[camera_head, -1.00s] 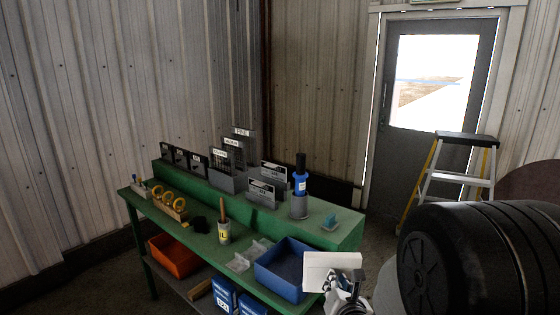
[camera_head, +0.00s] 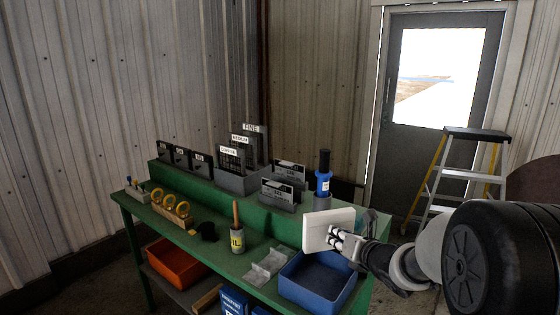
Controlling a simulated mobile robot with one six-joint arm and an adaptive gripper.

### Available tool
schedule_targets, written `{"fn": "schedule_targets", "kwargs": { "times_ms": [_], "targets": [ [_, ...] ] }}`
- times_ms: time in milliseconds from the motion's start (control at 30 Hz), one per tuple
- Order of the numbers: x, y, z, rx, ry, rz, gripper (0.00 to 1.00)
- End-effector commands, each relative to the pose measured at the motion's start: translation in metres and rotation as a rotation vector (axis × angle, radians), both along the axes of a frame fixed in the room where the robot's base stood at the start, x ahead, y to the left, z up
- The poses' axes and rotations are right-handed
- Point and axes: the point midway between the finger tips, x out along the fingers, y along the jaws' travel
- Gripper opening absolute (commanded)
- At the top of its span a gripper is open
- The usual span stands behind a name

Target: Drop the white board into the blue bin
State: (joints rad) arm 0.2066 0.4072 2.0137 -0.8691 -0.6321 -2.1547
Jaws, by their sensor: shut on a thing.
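My gripper (camera_head: 345,239) comes in from the right and is shut on the board's right part. The blue bin (camera_head: 318,294) is an open-topped box at the front right of the green bench. The board is above the bin's back part, clear of its rim. The visible inside of the bin looks empty.
A blue bottle (camera_head: 323,180) stands on the raised shelf just behind the board. A grey tray (camera_head: 264,268) and a can with a brush (camera_head: 237,238) are left of the bin. An orange bin (camera_head: 178,264) is below. A stepladder (camera_head: 462,180) stands at right.

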Motion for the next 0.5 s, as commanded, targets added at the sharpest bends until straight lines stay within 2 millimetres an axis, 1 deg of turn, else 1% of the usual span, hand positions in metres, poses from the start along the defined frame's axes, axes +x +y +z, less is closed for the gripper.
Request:
{"fn": "schedule_targets", "kwargs": {
  "times_ms": [33,300,400,500],
  "targets": [
    [0.000,0.000,-0.009,0.002,0.001,-0.001,0.00],
    [0.000,0.000,-0.040,0.001,0.000,0.000,0.00],
    [0.000,0.000,-0.045,0.000,0.000,0.000,0.00],
    [0.000,0.000,-0.046,0.000,-0.001,0.000,0.00]
  ]
}}
